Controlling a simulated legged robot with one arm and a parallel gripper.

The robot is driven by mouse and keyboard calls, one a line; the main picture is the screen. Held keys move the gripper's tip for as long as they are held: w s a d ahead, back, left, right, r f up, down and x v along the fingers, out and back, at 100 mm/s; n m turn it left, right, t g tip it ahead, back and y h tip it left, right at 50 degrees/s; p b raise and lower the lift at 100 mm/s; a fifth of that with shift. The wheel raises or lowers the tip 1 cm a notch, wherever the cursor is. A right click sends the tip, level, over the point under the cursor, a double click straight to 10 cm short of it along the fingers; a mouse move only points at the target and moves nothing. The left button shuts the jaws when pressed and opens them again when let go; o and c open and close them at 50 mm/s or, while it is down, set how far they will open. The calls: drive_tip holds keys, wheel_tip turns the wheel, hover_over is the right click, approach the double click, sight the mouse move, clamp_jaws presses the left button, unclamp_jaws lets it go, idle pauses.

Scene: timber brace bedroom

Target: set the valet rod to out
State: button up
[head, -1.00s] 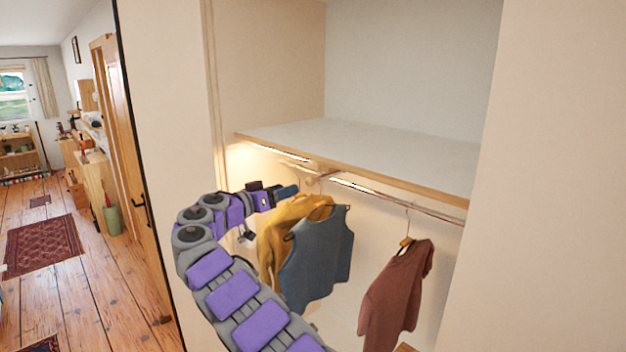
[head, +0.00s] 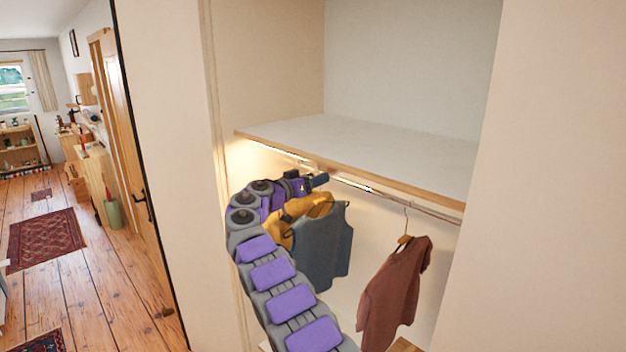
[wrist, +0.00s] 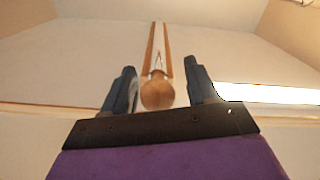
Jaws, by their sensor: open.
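The valet rod (wrist: 157,95) shows in the wrist view as a pale wooden bar ending in a round knob. The knob appears between the two dark fingers of my open gripper (wrist: 162,88); I cannot tell how far it reaches between them, and no finger clearly touches it. In the head view my gripper (head: 322,178) is just under the front edge of the closet shelf, at the upper left of the hanging clothes. The rod is mostly hidden there behind my gripper and arm.
The shelf (head: 350,145) is bare. A clothes rail (head: 425,208) runs below it, beside a glowing light strip (wrist: 270,94). A yellow garment (head: 309,206), a blue-grey vest (head: 322,245) and a red-brown shirt (head: 393,290) hang close below. A wooden door (head: 130,140) stands left.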

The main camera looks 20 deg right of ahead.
clamp_jaws()
idle(0.4)
